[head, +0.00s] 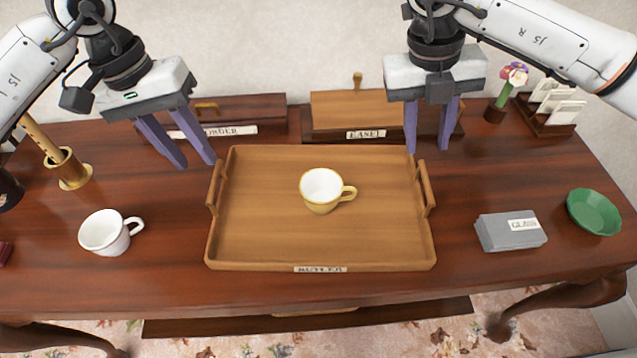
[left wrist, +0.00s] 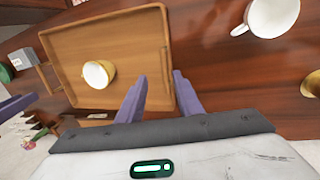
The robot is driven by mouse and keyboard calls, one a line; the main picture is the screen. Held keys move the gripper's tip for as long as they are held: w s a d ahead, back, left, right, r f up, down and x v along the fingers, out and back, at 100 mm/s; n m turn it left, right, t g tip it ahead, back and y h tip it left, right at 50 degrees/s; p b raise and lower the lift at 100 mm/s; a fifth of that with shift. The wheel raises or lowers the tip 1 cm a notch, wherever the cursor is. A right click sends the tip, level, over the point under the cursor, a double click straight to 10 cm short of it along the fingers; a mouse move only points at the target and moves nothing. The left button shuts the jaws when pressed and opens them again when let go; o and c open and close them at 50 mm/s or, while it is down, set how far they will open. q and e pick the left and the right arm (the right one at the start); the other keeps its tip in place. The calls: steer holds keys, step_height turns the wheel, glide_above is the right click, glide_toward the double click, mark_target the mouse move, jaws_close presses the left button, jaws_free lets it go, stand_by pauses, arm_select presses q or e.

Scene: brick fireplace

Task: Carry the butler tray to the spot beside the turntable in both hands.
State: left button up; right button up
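The butler tray (head: 260,240) is a wooden tray lying flat on the dark desk, with a "BUTLER" label on its front rim and a handle on each side. My right gripper (head: 427,150) is open and empty, just behind the right handle (head: 427,188). I see no turntable in either view.
A white cup (head: 104,233) and a brass holder (head: 75,170) stand left of the tray. A grey "GLASS" box (head: 508,232) and a green bowl (head: 594,212) are at right. Labelled wooden pieces, including "EASEL" (head: 355,108), stand close behind. Desk strips beside the tray are bare.

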mark_target(212, 185)
arm_select(q)
steer(key=shift+a+r, duration=0.15)
steer(key=shift+a, duration=0.25)
arm_select(e)
steer(key=shift+r, duration=0.1)
steer(key=shift+s, duration=0.1)
